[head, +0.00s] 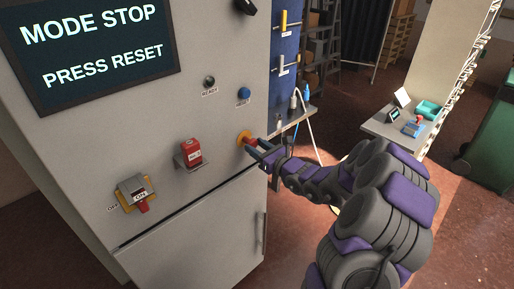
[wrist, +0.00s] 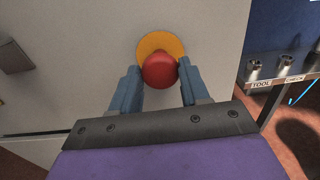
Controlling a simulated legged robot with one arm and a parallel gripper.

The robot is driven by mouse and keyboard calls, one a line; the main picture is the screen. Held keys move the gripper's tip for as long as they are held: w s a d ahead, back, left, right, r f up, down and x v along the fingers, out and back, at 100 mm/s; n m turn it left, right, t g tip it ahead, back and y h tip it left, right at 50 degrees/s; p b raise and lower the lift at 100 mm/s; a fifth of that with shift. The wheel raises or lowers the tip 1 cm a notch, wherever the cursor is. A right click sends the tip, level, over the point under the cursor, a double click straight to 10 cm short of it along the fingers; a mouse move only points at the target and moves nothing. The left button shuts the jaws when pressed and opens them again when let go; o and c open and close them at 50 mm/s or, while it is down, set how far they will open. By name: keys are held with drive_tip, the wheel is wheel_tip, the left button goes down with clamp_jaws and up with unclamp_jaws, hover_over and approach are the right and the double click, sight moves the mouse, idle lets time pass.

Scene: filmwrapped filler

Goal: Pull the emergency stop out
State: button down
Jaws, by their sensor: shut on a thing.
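The emergency stop is a red mushroom button on a round yellow plate (wrist: 154,42), set on the front of the pale grey cabinet. In the wrist view the red button (wrist: 160,71) sits between the two blue-grey fingers of my gripper (wrist: 158,78), which is shut on it. In the head view my gripper (head: 257,146) reaches the emergency stop (head: 244,138) from the right and partly hides it. I cannot tell from these frames how far the button stands out.
The cabinet (head: 190,230) carries a screen reading MODE STOP, PRESS RESET (head: 95,45), a blue button (head: 244,94), a dark READY lamp (head: 209,82), a red block (head: 190,153) and an ON/OFF switch (head: 137,193). A TOOL CHECK shelf (wrist: 275,88) stands close on the right.

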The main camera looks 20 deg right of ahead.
drive_tip(key=c, duration=0.9)
unclamp_jaws()
drive_tip(key=shift+s+d+f, duration=0.1)
drive_tip(key=shift+s+f, duration=0.05)
drive_tip(key=shift+o, duration=0.6)
drive_tip(key=shift+s+d, duration=0.1)
drive_tip(key=shift+o, duration=1.2)
drive_tip(key=shift+d, duration=0.2)
drive_tip(key=shift+a, duration=0.2)
drive_tip(key=shift+s, duration=0.25)
drive_tip(key=p+v, duration=0.2)
drive_tip(key=v, duration=1.4)
drive_tip(key=shift+s+d, duration=0.3)
drive_tip(key=shift+d, duration=0.15)
